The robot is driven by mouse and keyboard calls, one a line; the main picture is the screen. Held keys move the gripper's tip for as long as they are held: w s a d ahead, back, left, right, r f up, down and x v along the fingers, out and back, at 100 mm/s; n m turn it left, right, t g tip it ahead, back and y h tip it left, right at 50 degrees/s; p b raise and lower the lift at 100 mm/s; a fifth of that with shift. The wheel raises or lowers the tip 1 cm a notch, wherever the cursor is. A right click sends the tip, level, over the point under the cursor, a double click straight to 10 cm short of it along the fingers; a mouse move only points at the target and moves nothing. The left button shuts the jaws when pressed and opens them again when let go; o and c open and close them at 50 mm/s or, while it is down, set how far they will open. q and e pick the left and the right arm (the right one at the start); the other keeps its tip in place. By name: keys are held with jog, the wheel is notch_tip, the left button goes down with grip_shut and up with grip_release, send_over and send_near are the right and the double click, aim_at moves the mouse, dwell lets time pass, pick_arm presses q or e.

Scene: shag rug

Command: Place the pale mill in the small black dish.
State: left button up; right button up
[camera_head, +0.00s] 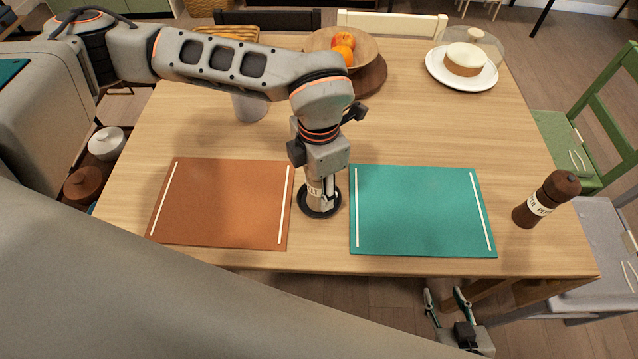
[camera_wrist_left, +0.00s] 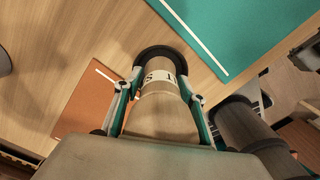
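The pale mill (camera_head: 314,196) stands about upright at the small black dish (camera_head: 335,207), between the two placemats. My left gripper (camera_head: 326,190) comes down over it from above, with a finger on each side, and appears shut on it. In the left wrist view the pale mill (camera_wrist_left: 160,110) lies between the fingers, and the dish (camera_wrist_left: 150,50) shows as a dark ring around its far end. The mill's base is over or inside the dish; I cannot tell whether it touches the bottom. My right gripper (camera_head: 445,294) is open and empty, below the table's front edge.
An orange-brown placemat (camera_head: 225,205) lies left of the dish and a teal placemat (camera_head: 420,210) right. A dark brown pepper mill (camera_head: 553,190) stands at the right. A fruit bowl (camera_head: 368,50) and a white plate with cake (camera_head: 435,72) are at the back.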

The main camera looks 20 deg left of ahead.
pick_arm(q)
jog(key=shift+r, duration=0.1)
jog(key=shift+r, duration=0.15)
notch_tip(320, 180, up, 12)
jog(key=shift+f+p, duration=0.1)
jog(key=shift+p, duration=0.45)
dwell(0.3)
